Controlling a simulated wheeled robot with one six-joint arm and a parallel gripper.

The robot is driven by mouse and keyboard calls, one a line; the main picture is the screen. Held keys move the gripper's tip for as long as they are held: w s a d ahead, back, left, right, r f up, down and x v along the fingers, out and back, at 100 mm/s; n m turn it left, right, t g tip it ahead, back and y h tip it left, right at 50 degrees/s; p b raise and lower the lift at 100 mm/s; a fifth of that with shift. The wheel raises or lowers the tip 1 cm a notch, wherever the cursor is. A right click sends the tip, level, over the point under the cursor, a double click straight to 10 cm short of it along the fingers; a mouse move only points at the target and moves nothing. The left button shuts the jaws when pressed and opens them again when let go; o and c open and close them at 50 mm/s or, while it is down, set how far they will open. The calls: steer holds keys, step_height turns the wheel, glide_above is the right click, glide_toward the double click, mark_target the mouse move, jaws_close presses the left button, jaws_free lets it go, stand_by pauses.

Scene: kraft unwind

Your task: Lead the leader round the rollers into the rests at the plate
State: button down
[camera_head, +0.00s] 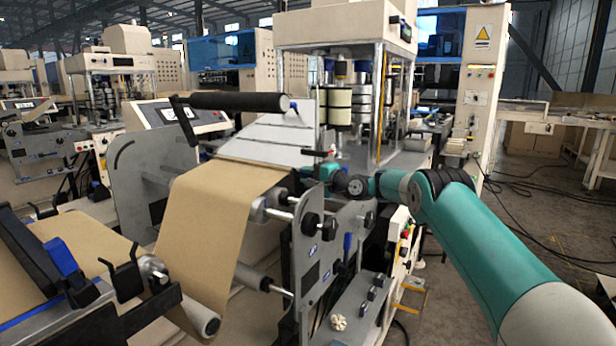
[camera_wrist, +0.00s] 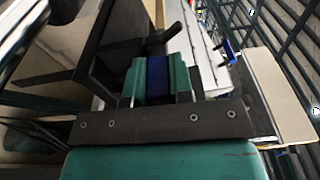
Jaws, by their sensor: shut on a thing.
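The leader is the brown kraft web (camera_head: 215,215). It rises from the lower left, turns over the upper roller and lies flat toward the pale sloping plate (camera_head: 268,140). My gripper (camera_head: 318,171) is at the right edge of the plate, beside the web's upper end. In the wrist view my gripper's two teal fingers (camera_wrist: 157,80) are shut on a narrow blue piece (camera_wrist: 157,68), which seems to be the leader's grip. A dark bar (camera_wrist: 115,50) runs beside them, and the plate (camera_wrist: 196,45) shows beyond. The rests cannot be made out clearly.
A black roller on an arm (camera_head: 240,102) stands over the plate. The grey side frame with rollers and knobs (camera_head: 325,245) is just below my arm. A lower roller (camera_head: 200,318) carries the web at the front left. Open floor lies to the right.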

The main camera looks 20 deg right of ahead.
steer(key=shift+f, duration=0.1)
steer(key=c, duration=0.9)
jaws_free()
steer(key=shift+f, duration=0.1)
steer(key=shift+c, duration=0.2)
steer(key=shift+s+d+f, duration=0.1)
steer(key=shift+s+d, duration=0.15)
steer(key=shift+s, duration=0.2)
steer(key=b+v, duration=0.4)
steer(key=v, duration=1.2)
steer(key=s+a+r+n+g+p, duration=0.1)
steer(key=s+a+r+n+g, duration=0.15)
steer(key=s+a, duration=0.4)
steer(key=s+a+r+n+g, duration=0.1)
steer(key=s+a+n+g, duration=0.25)
steer(key=a, duration=0.55)
steer(key=s+a+r+n+g+p, duration=0.1)
steer(key=s+a+n+g, duration=0.3)
steer(key=a, duration=0.4)
steer(key=s+a+f+n+g+h+p, duration=0.1)
steer(key=s+n, duration=0.3)
steer(key=s, duration=1.1)
steer(key=s+a+f+n+g+h+p, duration=0.1)
steer(key=s+n+g+h, duration=0.3)
steer(key=s, duration=1.1)
steer(key=shift+a+f+n, duration=0.4)
steer(key=shift+n, duration=0.1)
